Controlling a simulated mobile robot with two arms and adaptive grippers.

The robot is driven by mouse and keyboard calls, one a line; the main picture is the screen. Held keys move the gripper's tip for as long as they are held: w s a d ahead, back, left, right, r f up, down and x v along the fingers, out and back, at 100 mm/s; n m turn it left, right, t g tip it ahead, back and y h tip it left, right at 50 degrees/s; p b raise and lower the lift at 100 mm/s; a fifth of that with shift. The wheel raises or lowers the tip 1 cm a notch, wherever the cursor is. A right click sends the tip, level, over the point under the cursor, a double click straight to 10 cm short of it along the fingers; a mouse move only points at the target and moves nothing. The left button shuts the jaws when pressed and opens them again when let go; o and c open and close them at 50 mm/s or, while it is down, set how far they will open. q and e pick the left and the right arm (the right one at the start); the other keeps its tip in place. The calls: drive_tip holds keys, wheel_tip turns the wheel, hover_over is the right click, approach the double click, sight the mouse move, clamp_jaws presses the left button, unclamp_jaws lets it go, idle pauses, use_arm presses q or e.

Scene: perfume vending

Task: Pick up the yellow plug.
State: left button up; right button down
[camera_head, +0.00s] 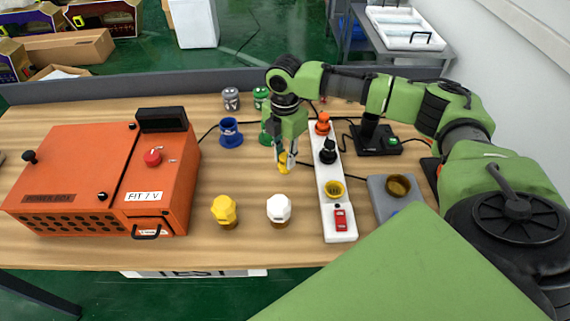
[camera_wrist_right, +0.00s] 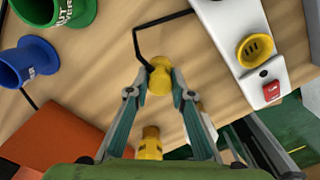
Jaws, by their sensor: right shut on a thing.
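The yellow plug (camera_head: 284,167) is held between the fingertips of my right gripper (camera_head: 287,158), over the wooden table just left of the white power strip (camera_head: 340,228). In the right wrist view the plug (camera_wrist_right: 159,80) sits between both fingers of the gripper (camera_wrist_right: 160,92), with a black cable running from it. I cannot tell whether the plug still touches the table. The strip has an empty yellow socket (camera_head: 333,188) and a red switch (camera_head: 341,218). My left gripper is not in view.
A yellow-capped bottle (camera_head: 225,211) and a white-capped bottle (camera_head: 279,208) stand nearer the front. The orange power box (camera_head: 95,180) is at left. A blue cup-like holder (camera_head: 230,133) stands behind. A grey tray (camera_head: 378,190) is right of the strip.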

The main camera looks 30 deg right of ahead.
drive_tip(key=s+a+r+b, duration=0.2)
drive_tip(key=s+a+r, duration=0.4)
drive_tip(key=a+r, duration=0.4)
drive_tip(key=shift+s+a+b, duration=0.15)
drive_tip(key=shift+a+b, duration=0.2)
drive_tip(key=shift+a, duration=0.9)
drive_tip(key=c, duration=2.6)
unclamp_jaws()
drive_tip(key=shift+c, duration=0.2)
clamp_jaws()
